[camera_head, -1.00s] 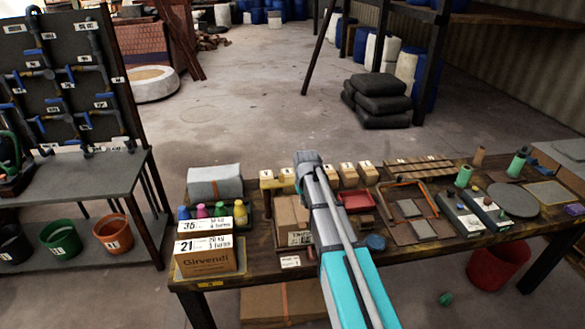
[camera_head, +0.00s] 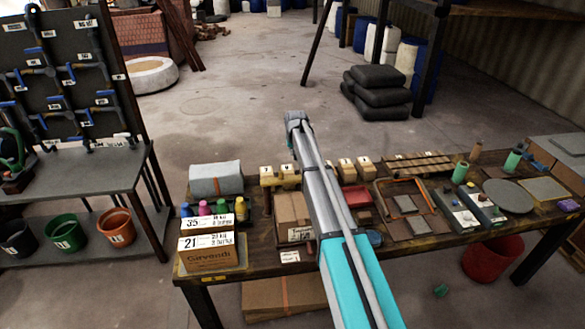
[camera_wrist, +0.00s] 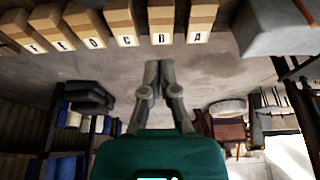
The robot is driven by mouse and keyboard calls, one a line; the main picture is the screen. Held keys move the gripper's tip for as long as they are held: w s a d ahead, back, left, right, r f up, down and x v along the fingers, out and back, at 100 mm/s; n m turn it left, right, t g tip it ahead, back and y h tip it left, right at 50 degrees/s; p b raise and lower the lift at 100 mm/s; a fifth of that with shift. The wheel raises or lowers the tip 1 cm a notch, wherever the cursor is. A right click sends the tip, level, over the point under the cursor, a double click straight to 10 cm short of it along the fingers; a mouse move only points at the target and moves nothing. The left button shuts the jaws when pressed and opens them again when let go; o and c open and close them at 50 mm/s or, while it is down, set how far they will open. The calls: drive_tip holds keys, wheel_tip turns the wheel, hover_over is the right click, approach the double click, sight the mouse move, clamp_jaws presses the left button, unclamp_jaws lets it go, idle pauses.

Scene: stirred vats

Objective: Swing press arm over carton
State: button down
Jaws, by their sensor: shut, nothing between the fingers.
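A brown carton (camera_head: 208,258) marked Girvendi stands at the front left of the worktable, with white number labels 35 and 21 at its top. Another brown cardboard box (camera_head: 291,210) stands near the table's middle, partly covered by my arm. I cannot pick out the press arm for certain in either view. My arm crosses the head view from the bottom, and its grey far end is above the table's back edge. In the wrist view my gripper (camera_wrist: 158,72) is shut and empty, its fingers together over bare floor, apart from the row of lettered boxes (camera_wrist: 117,22).
Coloured bottles (camera_head: 221,207) stand behind the Girvendi carton. A grey roll (camera_head: 216,180) lies at the back left of the table. An orange-framed tool (camera_head: 405,188) and grey blocks lie right of my arm. Open floor (camera_head: 240,110) spreads behind the table.

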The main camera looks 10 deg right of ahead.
sight(288, 177)
drive_tip(key=shift+f, duration=0.1)
drive_tip(key=b+x, duration=1)
drive_tip(key=shift+s+p, duration=0.35)
drive_tip(key=shift+s, duration=1.7)
